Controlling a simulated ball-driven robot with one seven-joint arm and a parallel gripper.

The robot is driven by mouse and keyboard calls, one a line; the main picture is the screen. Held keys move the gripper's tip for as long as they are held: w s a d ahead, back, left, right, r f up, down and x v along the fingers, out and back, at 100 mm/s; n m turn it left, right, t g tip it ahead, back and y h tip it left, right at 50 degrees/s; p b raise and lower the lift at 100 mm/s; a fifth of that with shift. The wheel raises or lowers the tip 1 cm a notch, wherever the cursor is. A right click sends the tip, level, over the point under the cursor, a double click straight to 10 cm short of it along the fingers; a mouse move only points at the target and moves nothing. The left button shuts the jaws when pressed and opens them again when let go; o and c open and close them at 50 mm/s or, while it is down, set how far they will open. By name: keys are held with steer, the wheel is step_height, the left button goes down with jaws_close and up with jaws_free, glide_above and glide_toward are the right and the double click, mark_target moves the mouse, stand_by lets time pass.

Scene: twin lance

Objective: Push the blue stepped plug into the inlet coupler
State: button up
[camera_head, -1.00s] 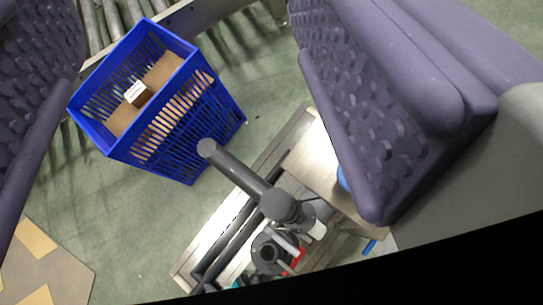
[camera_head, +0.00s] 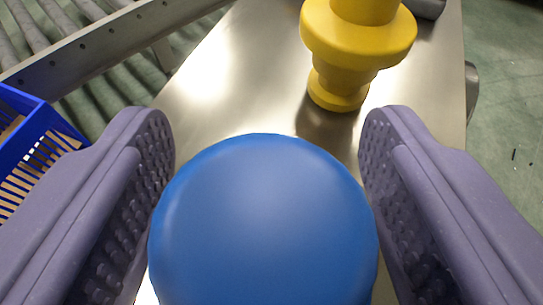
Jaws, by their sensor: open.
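A large round blue thing, apparently the end of the blue stepped plug (camera_head: 262,225), fills the lower middle of the view, close to the camera. My gripper (camera_head: 268,135) is open, with one purple studded finger on each side of the blue plug. The left finger looks very near the plug's edge; I cannot tell whether either finger touches it. The plug's steps are hidden beneath its round face. The inlet coupler cannot be made out in the current view.
A yellow stepped piece (camera_head: 352,45) stands on the shiny metal table (camera_head: 225,70) just beyond the plug. A blue crate (camera_head: 22,135) is at the left edge, with a conveyor frame (camera_head: 90,45) behind it. Green floor lies to the right of the table.

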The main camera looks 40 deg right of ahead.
steer(key=c, duration=1)
steer(key=shift+o, duration=0.2)
steer(key=shift+r, duration=0.1)
